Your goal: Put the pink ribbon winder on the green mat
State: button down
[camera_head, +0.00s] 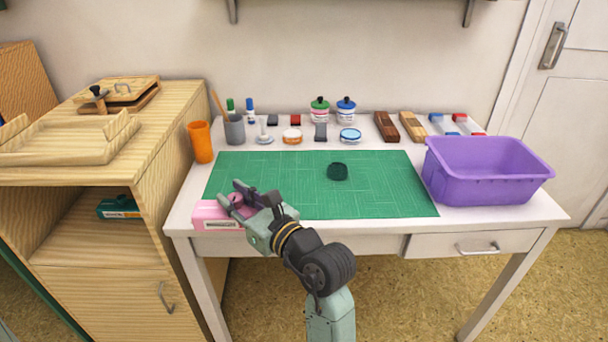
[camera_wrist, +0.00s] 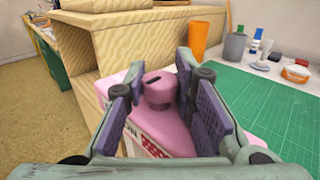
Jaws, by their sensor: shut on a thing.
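The pink ribbon winder (camera_head: 212,220) is a box-like body with a round knob on top. It is at the front left edge of the table, by the left front corner of the green mat (camera_head: 300,200). My gripper (camera_head: 236,198) is over it, and in the wrist view my gripper (camera_wrist: 165,105) has its fingers on both sides of the pink knob (camera_wrist: 158,90), shut on it. The fingers hide part of the winder. The mat also shows in the wrist view (camera_wrist: 265,105). I cannot tell whether the winder touches the table.
A purple bin (camera_head: 485,175) stands right of the mat. An orange cup (camera_head: 201,142) and a grey cup (camera_head: 235,130) stand at the back left. A wooden cabinet (camera_head: 170,150) adjoins the table's left side. Most of the mat is clear.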

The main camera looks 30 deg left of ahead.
jog(key=shift+w+a, duration=0.2)
jog(key=shift+w, duration=0.1)
jog(key=w+a+f+p, duration=0.1)
jog(key=w, duration=0.4)
jog(key=w+a+f+p, duration=0.1)
jog(key=w+a, duration=0.1)
jog(key=w, duration=0.2)
jog(key=w+a+f+p, duration=0.1)
jog(key=w+f, duration=0.1)
jog(key=w, duration=0.3)
jog(key=shift+w+a+f, duration=0.1)
jog(key=shift+w+a, duration=0.1)
jog(key=shift+w, duration=0.15)
jog(key=shift+f, duration=0.35)
jog(key=shift+f, duration=0.15)
jog(key=c, duration=1.3)
grip_release()
jog(key=shift+c, duration=0.2)
